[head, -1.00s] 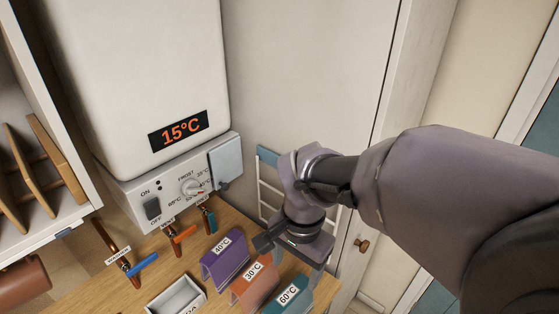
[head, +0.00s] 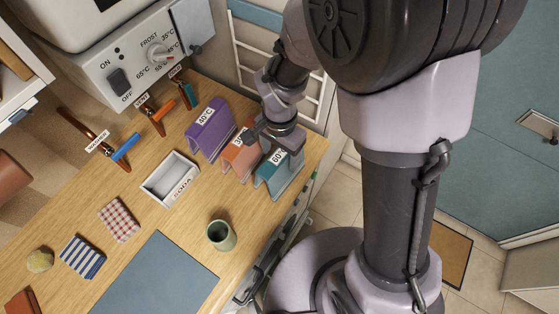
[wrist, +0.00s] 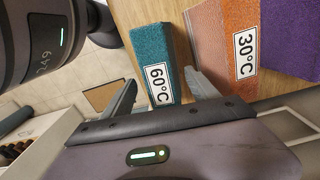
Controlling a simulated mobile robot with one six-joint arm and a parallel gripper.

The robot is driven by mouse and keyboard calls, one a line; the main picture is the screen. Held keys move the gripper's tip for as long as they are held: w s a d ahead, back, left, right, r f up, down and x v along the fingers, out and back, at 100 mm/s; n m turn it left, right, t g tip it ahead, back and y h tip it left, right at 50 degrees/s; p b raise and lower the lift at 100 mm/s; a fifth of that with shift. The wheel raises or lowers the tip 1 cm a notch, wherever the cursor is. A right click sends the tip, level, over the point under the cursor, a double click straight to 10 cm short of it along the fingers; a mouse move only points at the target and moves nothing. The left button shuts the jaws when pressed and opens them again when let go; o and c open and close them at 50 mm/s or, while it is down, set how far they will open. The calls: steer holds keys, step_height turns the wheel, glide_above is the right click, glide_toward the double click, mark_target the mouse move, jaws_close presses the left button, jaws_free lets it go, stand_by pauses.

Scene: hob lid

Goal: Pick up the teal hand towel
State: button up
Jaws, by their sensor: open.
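The teal hand towel (head: 280,178) stands folded like a tent at the right end of a row of towels on the wooden counter, with a 60°C label. My gripper (head: 272,147) is above it and partly hides its top and label in the head view. In the wrist view the teal towel (wrist: 150,50) lies between the two open fingers (wrist: 160,79), one on each side. The right finger is close to the neighbouring orange towel. I cannot tell how far the fingertips are above the towel. The gripper is open and empty.
An orange 30°C towel (head: 241,158) and a purple 40°C towel (head: 208,132) stand left of the teal one. A SODA tray (head: 160,190), a green cup (head: 221,236) and folded cloths are on the counter (head: 150,235). A white rack (head: 250,60) is behind.

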steer(key=shift+f, duration=0.25)
steer(key=shift+r, duration=0.1)
steer(key=shift+c, duration=0.2)
jaws_close()
steer(key=shift+r, duration=0.1)
